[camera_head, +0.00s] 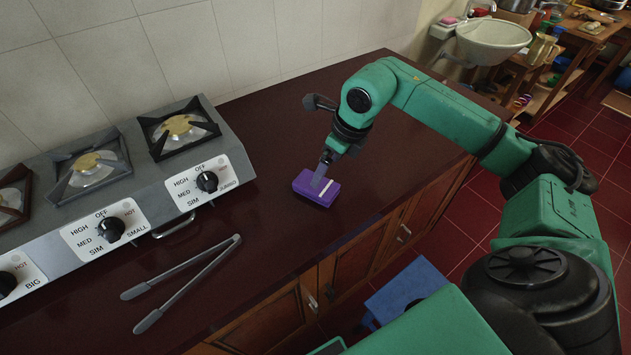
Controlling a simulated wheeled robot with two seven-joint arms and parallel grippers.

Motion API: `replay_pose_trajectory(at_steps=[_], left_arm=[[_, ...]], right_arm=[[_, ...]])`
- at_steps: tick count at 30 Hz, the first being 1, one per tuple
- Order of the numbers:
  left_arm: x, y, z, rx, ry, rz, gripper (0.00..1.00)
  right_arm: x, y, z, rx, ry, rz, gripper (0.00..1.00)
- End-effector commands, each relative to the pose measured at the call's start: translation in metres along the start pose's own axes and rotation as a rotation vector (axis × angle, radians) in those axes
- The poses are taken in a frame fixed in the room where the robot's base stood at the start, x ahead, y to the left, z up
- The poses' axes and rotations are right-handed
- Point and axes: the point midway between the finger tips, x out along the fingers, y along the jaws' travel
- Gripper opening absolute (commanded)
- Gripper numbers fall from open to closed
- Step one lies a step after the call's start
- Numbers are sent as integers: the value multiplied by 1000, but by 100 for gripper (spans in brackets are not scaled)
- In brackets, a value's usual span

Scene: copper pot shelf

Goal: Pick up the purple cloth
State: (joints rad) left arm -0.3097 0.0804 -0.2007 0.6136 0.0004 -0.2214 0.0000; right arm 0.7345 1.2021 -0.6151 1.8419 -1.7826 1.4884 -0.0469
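The purple cloth (302,184) is a small, block-like folded shape lying on the dark red counter, near its front edge. My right gripper (322,178) reaches down to the cloth from above, its grey fingertip at or just over the top of the cloth. A pale strip shows beside the fingertip; I cannot tell whether it is the other finger or part of the cloth. I cannot tell whether the fingers are apart or closed on it. The cloth appears to rest on the counter. My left gripper is not in view.
Metal tongs (190,278) lie on the counter (265,240) left of the cloth. A gas stove (110,190) with knobs stands against the tiled wall. A blue stool (405,290) is below the counter front. A sink (492,40) is at the back right.

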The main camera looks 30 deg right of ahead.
Motion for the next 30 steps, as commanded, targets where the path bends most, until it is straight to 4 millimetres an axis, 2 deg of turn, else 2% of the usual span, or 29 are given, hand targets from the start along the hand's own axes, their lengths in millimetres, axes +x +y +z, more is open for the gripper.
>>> replay_pose_trajectory(at_steps=[2, 5, 10, 13, 20, 21, 23, 27, 30], left_arm=[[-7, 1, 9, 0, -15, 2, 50], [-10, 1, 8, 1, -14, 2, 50], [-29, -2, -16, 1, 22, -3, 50], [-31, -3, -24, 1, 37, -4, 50], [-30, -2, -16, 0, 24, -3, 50], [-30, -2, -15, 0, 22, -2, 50], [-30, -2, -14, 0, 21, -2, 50], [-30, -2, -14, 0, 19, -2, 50], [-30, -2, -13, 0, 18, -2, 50]], right_arm=[[14, 1, 0, 2, 3, 4, 100], [27, 1, 1, 1, 1, 2, 100], [53, 1, 1, 1, 2, 5, 100], [73, 0, 0, 1, 0, 3, 100], [81, -1, 0, -1, -2, 1, 100], [81, -1, 0, -1, -2, 1, 92], [81, -1, 0, 0, -2, 1, 69], [80, -1, 0, 0, -2, 0, 16], [80, -1, 0, 0, -2, 0, 16]])
